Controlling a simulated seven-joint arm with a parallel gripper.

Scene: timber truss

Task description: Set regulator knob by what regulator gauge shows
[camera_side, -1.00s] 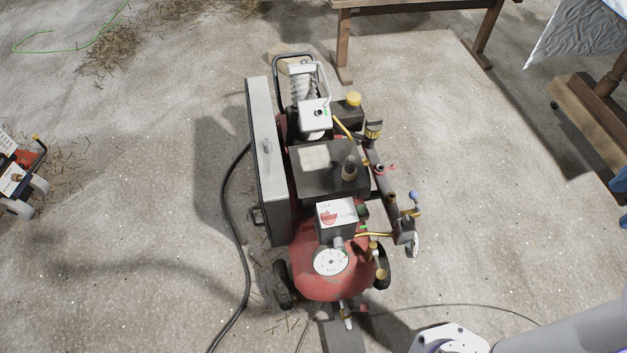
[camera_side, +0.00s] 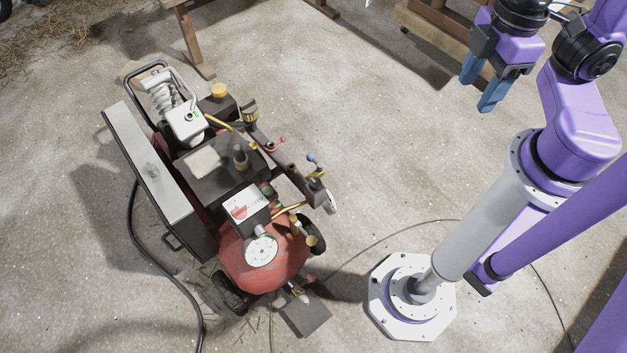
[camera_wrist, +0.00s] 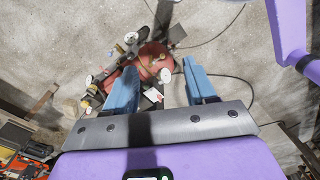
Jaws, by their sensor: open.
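A red-tanked compressor (camera_side: 260,272) stands on the floor left of centre in the side view. A white round dial (camera_side: 261,250) lies on top of its tank. Another white dial (camera_side: 332,201) is seen nearly edge-on at the end of the pipework, beside a dark block, near a blue ball (camera_side: 311,157) and a red ball (camera_side: 282,140). I cannot tell which part is the regulator knob, and no gauge reading is legible. My gripper (camera_side: 480,84) is open and empty, high at the upper right, well apart from the compressor. The wrist view shows the red tank (camera_wrist: 150,60) beyond the open fingers (camera_wrist: 158,66).
A black hose (camera_side: 134,230) runs along the compressor's left side. A thin cable (camera_side: 390,228) crosses the floor toward my base. Wooden trestle legs (camera_side: 190,40) stand at the back. Bare concrete lies between the compressor and my arm.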

